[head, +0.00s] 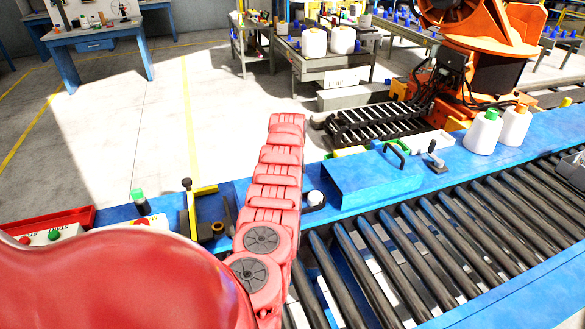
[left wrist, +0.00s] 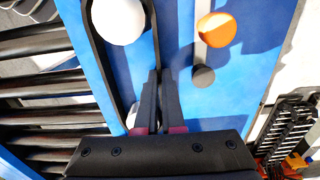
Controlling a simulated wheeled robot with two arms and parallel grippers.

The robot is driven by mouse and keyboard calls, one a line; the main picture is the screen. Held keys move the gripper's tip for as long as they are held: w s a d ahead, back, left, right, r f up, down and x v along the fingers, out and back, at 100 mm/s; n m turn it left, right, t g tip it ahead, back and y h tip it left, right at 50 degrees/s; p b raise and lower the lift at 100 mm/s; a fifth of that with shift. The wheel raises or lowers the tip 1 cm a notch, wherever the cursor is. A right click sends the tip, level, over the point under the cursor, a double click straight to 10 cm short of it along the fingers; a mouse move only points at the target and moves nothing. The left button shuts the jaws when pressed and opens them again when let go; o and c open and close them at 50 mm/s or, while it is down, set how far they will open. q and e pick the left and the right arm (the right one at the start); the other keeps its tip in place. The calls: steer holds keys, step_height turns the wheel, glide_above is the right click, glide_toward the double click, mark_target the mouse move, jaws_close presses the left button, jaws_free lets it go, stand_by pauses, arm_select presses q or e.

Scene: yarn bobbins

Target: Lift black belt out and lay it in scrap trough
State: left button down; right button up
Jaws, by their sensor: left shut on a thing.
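The black belt (left wrist: 92,48) is a long loop on the blue bench, running around a white round knob (left wrist: 118,18) in the left wrist view. Part of it also shows beside the white knob in the head view (head: 321,202), just right of my red arm. My left gripper (left wrist: 161,74) is shut on the right-hand run of the belt, and its fingers point along that run. In the head view my arm hides most of the belt and I cannot make out the fingers. My right gripper is not in view. I cannot surely identify the scrap trough; a red-rimmed tray (head: 75,217) lies at the left.
A blue box-like cover (head: 365,180) with a black handle stands right of the belt. A yellow and black tool (head: 200,205) stands to its left. Rollers (head: 400,265) fill the near right. White bottles (head: 483,132) stand on the bench. An orange ball (left wrist: 217,28) shows in the left wrist view.

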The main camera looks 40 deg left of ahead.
arm_select(q)
steer(key=shift+w+r+b, duration=0.1)
steer(key=shift+r+b, duration=0.35)
steer(key=shift+r, duration=0.3)
step_height(320, 180, up, 7)
steer(key=b, duration=0.3)
steer(key=shift+r+b, duration=0.3)
steer(key=shift+r, duration=0.45)
